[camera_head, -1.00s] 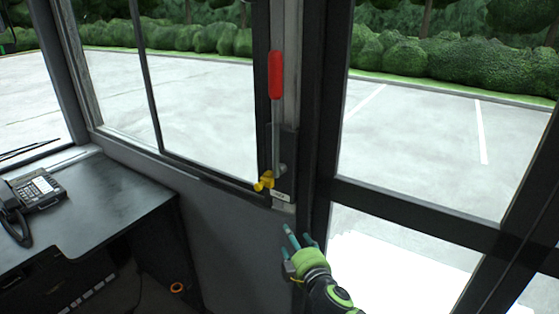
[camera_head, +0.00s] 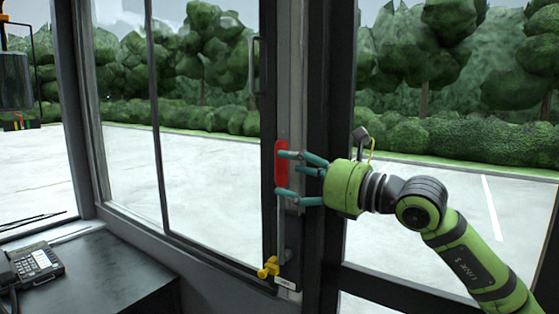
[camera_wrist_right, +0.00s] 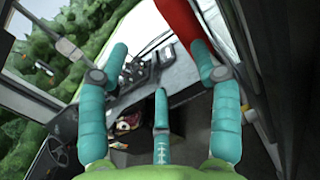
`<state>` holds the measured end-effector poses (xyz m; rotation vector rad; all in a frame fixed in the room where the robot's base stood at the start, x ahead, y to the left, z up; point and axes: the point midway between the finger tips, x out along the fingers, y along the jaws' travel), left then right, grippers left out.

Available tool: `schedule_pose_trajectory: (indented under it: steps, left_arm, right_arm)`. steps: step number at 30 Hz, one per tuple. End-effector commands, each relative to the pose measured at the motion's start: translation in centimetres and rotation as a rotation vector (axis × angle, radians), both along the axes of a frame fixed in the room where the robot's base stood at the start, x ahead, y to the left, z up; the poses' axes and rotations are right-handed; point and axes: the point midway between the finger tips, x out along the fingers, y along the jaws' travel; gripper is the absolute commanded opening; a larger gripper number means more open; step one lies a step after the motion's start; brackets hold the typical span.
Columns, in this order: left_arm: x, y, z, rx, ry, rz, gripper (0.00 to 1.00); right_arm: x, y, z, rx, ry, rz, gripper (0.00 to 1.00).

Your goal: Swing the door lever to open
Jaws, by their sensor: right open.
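The door lever is a grey rod (camera_head: 281,222) with a long red handle (camera_head: 281,172), standing upright on the post beside the door. My right gripper (camera_head: 282,174) is at the red handle from the right, its teal fingers spread, one near the upper part and one near the lower end. In the right wrist view, the open gripper (camera_wrist_right: 160,60) shows with the red handle (camera_wrist_right: 185,22) near its right finger. I cannot tell if the fingers touch it. A yellow piece (camera_head: 268,268) sits at the lever's base. My left gripper is out of view.
The dark door frame (camera_head: 316,250) and glass panes stand close behind and beside the gripper. A desk (camera_head: 120,278) with a telephone (camera_head: 36,264) is at lower left. A dark object (camera_head: 14,82) hangs at upper left.

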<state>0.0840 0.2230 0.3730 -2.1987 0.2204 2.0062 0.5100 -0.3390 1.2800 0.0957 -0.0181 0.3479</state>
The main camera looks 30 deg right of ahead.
Motion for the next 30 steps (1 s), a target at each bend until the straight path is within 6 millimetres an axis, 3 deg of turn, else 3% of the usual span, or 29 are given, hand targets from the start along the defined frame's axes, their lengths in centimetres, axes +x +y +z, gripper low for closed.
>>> schedule_pose_trajectory:
  steps: [3,6,21,30]
  left_arm:
    - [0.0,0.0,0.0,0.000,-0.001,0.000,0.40]
    - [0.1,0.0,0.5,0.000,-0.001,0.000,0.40]
    - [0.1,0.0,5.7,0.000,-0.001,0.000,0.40]
    - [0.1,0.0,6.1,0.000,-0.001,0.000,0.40]
  right_arm:
    - [-0.3,-2.0,1.3,-0.082,0.001,-0.093,0.64]
    - [-0.1,-2.5,1.7,-0.100,0.005,-0.119,0.64]
    - [5.5,-1.2,1.9,-0.094,0.005,-0.115,0.64]
    - [6.5,-0.8,1.4,-0.098,0.005,-0.115,0.64]
